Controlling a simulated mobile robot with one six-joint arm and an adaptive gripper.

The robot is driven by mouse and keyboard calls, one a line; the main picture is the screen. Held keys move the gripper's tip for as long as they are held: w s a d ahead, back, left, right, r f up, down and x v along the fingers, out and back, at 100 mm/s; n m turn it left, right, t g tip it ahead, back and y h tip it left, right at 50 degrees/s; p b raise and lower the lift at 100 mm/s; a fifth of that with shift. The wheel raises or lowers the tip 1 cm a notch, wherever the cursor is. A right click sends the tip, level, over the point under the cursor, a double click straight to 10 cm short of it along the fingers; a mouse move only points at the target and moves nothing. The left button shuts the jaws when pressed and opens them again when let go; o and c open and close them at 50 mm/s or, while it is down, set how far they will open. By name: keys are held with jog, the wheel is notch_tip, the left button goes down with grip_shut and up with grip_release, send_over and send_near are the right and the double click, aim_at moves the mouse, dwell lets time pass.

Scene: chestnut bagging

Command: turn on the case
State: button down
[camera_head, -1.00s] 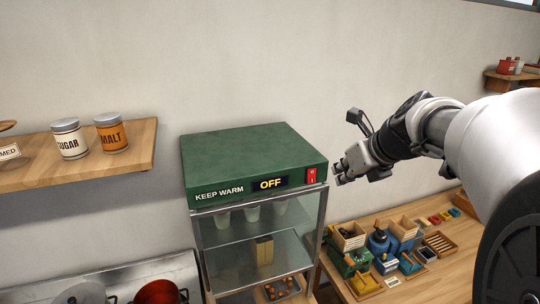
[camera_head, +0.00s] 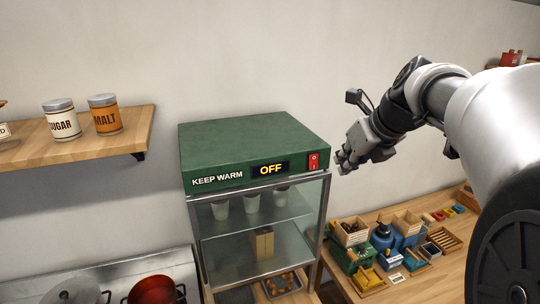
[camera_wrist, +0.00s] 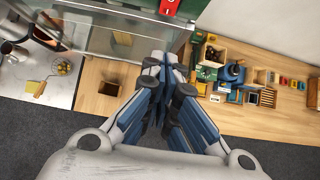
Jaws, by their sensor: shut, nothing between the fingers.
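The case is a glass-fronted warming cabinet with a green top (camera_head: 250,150), marked KEEP WARM. Its display (camera_head: 270,168) reads OFF in yellow letters. A red rocker switch (camera_head: 314,161) sits at the right end of the green front; it also shows at the top edge of the wrist view (camera_wrist: 168,6). My gripper (camera_head: 343,163) is shut and empty, just right of the switch and apart from it in the head view. In the wrist view my gripper (camera_wrist: 160,62) points toward the cabinet's front, below the switch.
White cups and a box stand inside the cabinet. A shelf (camera_head: 75,140) with sugar and malt jars is at left. A stove with a red pot (camera_head: 152,291) is lower left. A wooden counter (camera_head: 440,275) at right holds several small boxes and tools.

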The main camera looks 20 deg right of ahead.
aim_at(314, 162)
jog(key=x, duration=0.4)
jog(key=w+r+x, duration=0.1)
jog(key=x, duration=0.3)
jog(key=w+x, duration=0.1)
jog(key=x, duration=0.3)
jog(key=shift+w+r, duration=0.15)
jog(key=shift+r, duration=0.2)
jog(key=shift+w+a+p, duration=0.1)
jog(key=shift+p, duration=0.55)
jog(key=shift+w+f, duration=0.25)
jog(key=shift+f, duration=0.05)
jog(key=shift+r, duration=0.2)
